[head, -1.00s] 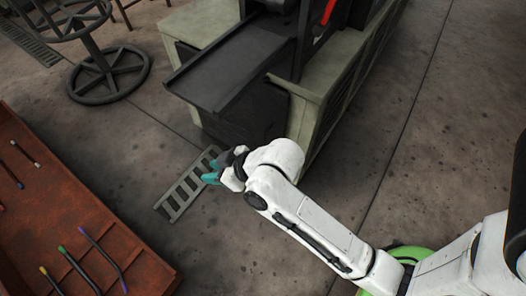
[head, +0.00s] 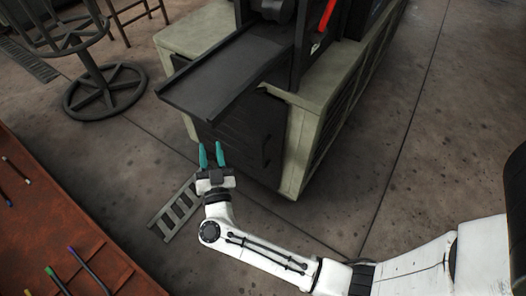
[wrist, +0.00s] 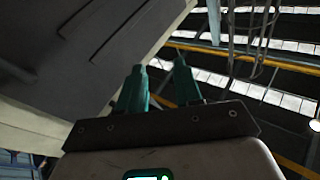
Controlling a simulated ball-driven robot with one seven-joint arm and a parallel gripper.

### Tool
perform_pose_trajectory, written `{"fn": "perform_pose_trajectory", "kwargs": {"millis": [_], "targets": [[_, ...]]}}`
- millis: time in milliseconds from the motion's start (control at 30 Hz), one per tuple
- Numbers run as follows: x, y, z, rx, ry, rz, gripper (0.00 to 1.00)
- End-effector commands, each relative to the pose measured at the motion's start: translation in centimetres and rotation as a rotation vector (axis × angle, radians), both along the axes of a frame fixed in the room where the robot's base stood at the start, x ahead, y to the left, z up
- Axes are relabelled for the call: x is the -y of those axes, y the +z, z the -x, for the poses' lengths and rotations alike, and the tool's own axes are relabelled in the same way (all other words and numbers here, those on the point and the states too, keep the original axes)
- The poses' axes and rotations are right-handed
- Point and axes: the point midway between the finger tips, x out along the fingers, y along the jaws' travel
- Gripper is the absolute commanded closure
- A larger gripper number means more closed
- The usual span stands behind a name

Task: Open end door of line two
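The end door (head: 240,132) is a dark panel in the near end of the pale green machine cabinet, below a sloping dark tray. It looks shut, and a dark handle (head: 266,150) shows near its right side. No line label is readable. My gripper (head: 212,154) points toward the door, with its two teal fingers apart and nothing between them. It appears left of the handle and in front of the panel's lower left part; the exact gap cannot be told. The wrist view shows the open fingers (wrist: 160,75) below a large grey surface, with the door not identifiable.
The dark tray (head: 228,75) juts out over the door. A rusty red table (head: 60,225) with several coloured rods is at left, and a round-based stand (head: 105,92) is behind. Floor to the cabinet's right is clear.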

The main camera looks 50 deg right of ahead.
Motion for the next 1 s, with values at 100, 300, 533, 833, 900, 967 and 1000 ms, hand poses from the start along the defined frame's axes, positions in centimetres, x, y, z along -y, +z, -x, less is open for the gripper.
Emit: {"fn": "perform_pose_trajectory", "kwargs": {"millis": [100, 300, 533, 833, 900, 967, 1000], "targets": [[1.7, -3.5, 2.9, -0.091, -0.23, -0.04, 0.66], [2.8, -7.7, 7.8, -0.257, -0.522, -0.085, 0.66], [3.2, -9.2, 10.0, -0.334, -0.636, -0.101, 0.66], [7.4, -9.5, 9.1, -0.332, -0.637, -0.102, 0.66], [8.7, -9.5, 8.8, -0.331, -0.638, -0.102, 0.66], [9.8, -9.5, 8.5, -0.331, -0.637, -0.102, 0.66], [10.4, -9.5, 8.3, -0.331, -0.635, -0.102, 0.66]]}}
